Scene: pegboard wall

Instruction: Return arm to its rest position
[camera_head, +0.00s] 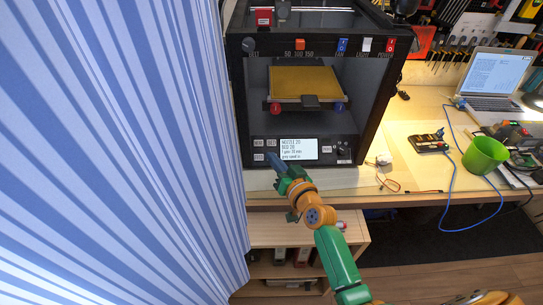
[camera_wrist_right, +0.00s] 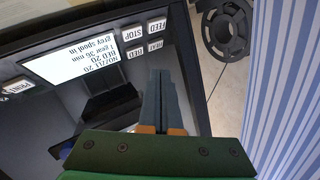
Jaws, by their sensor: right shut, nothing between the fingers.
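My right arm (camera_head: 338,262) is green and orange and reaches up from the bottom of the head view. Its right gripper (camera_head: 275,161) has blue-grey fingers, shut and empty, just in front of the lower front panel of a black 3D printer (camera_head: 370,85), left of its lit screen (camera_head: 298,149). Whether the fingertips touch the panel I cannot tell. In the right wrist view the closed fingers (camera_wrist_right: 162,80) point at the panel, near the FEED and STOP buttons (camera_wrist_right: 140,30). My left gripper is not in view.
A blue-striped curtain (camera_head: 110,150) hangs close on the left. A wooden shelf unit (camera_head: 265,232) stands below the printer. A dark spool (camera_wrist_right: 227,32) shows in the wrist view.

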